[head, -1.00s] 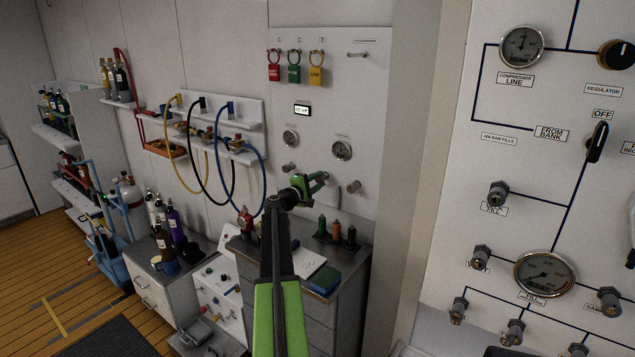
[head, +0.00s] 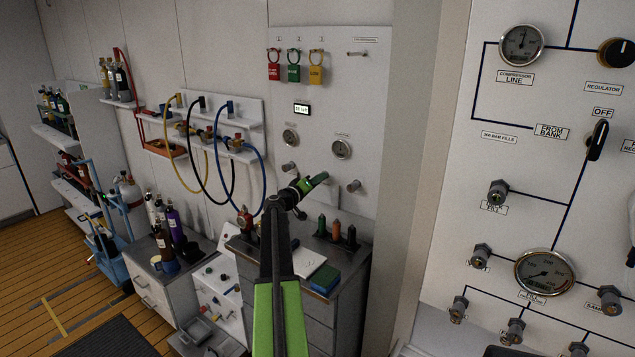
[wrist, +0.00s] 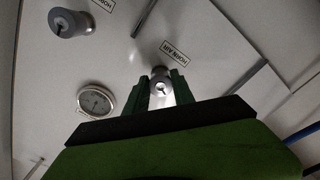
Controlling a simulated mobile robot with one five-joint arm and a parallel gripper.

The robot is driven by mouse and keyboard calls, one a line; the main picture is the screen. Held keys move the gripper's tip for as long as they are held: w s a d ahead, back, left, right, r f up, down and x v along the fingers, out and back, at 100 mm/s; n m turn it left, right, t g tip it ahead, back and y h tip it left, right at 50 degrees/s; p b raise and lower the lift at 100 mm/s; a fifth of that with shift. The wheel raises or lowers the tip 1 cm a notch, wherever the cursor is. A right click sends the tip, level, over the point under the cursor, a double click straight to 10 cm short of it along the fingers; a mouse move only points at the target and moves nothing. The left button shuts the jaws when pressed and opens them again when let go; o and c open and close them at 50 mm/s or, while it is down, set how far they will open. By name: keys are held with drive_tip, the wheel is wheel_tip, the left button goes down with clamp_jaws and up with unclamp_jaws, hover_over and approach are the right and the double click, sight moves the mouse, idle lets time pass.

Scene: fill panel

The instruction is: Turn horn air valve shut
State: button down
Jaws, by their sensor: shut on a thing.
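The horn air valve is a small grey round knob (wrist: 160,84) beside a "HORN AIR" label (wrist: 180,51) in the wrist view. My gripper (wrist: 161,86) has its two green fingers on either side of this knob and is shut on it. In the head view my gripper (head: 320,179) reaches the white wall panel (head: 365,100) below its gauges. There the gripped knob cannot be made out behind the fingers. The knob's exact turn angle is too small to read.
Another grey knob (wrist: 70,23) and a round gauge (wrist: 96,101) are near the gripper in the wrist view. Hoses (head: 262,150) hang to the left. A cabinet (head: 315,315) with small bottles stands below. A gauge panel (head: 560,190) fills the right.

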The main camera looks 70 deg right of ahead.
drive_tip(key=m, duration=1.2)
drive_tip(key=shift+w+f, duration=0.1)
drive_tip(key=shift+w, duration=0.05)
idle(0.3)
drive_tip(key=c, duration=1.1)
unclamp_jaws()
drive_tip(key=v, duration=1.7)
drive_tip(key=shift+a, duration=0.2)
